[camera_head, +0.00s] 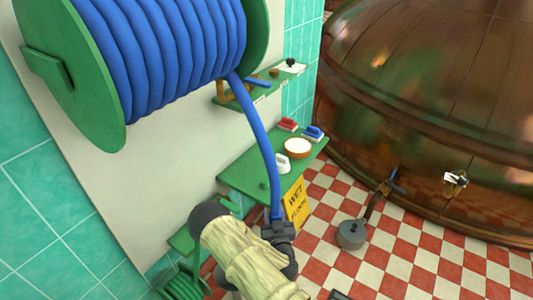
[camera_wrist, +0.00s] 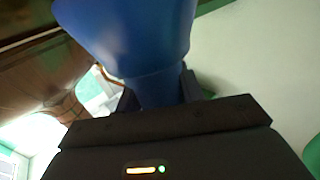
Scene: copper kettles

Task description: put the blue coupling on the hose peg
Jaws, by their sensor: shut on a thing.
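The blue coupling (camera_wrist: 150,85) sits between my gripper's fingers in the wrist view, with a wider blue part above it. My gripper (camera_head: 278,229) is shut on it at the lower end of the blue hose (camera_head: 262,135). In the head view, the dark fingers hide most of the coupling. The hose runs down from the green reel (camera_head: 68,75) to my gripper. I cannot make out the hose peg for certain in either view.
A green bench (camera_head: 235,168) with brushes and a round bowl (camera_head: 298,147) stands behind the hose. A green shelf (camera_head: 240,97) is above it. A yellow wet-floor sign (camera_head: 297,203) stands beside my gripper. A copper kettle (camera_head: 430,110) fills the right. Checkered floor lies between.

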